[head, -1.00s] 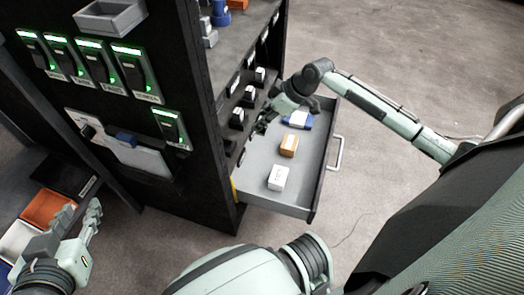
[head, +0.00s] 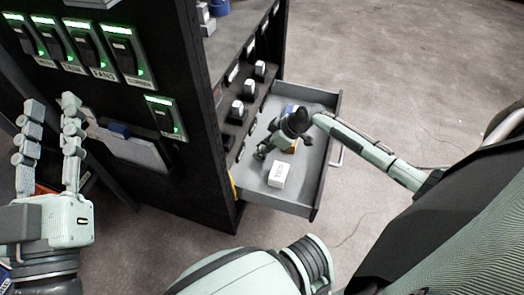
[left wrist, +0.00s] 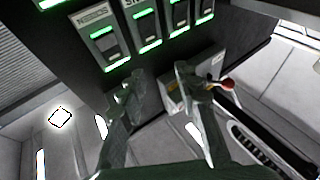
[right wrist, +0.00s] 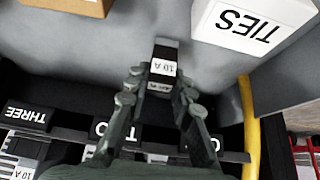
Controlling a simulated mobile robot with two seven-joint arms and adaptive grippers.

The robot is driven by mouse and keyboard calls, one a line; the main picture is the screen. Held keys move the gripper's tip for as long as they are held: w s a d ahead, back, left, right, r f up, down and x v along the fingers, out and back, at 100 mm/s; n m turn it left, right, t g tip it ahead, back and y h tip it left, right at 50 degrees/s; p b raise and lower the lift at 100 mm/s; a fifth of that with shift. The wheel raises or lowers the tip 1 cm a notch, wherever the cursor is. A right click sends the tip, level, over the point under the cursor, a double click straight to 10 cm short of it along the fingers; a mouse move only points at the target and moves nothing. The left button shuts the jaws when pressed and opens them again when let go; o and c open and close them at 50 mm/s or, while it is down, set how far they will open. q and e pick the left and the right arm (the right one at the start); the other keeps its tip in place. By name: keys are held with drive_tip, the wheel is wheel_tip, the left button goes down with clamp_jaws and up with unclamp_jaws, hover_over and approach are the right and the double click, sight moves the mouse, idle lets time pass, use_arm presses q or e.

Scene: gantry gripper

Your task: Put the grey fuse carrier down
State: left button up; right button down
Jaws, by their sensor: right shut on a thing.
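The fuse carrier (right wrist: 163,68), with a "10 A" label on a dark and grey body, is between the fingers of my right gripper (right wrist: 158,90) in the right wrist view. In the head view my right gripper (head: 264,153) is low over the open grey drawer (head: 306,182), beside the white box (head: 278,174) marked TIES. I cannot tell whether the carrier touches the drawer floor. My left gripper (head: 53,108) is open and empty in front of the dark cabinet; its spread fingers show in the left wrist view (left wrist: 158,85).
The drawer also holds an orange box (right wrist: 75,5) and a blue box (head: 290,109), partly hidden by my right arm. Labelled slots (right wrist: 75,125) with carriers line the cabinet beside the drawer. Green-lit switches (head: 122,48) and a grey-white holder (head: 137,148) are on the cabinet's face.

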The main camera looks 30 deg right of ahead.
drive_tip(key=shift+f, duration=0.4)
use_arm(q)
drive_tip(key=shift+s+r+t, duration=0.2)
drive_tip(key=shift+r+t, duration=0.1)
drive_tip(key=shift+r, duration=0.25)
use_arm(e)
drive_tip(key=shift+f, duration=0.1)
drive_tip(key=shift+f, duration=0.1)
drive_tip(key=c, duration=1.3)
unclamp_jaws()
use_arm(q)
drive_tip(key=shift+r, duration=0.2)
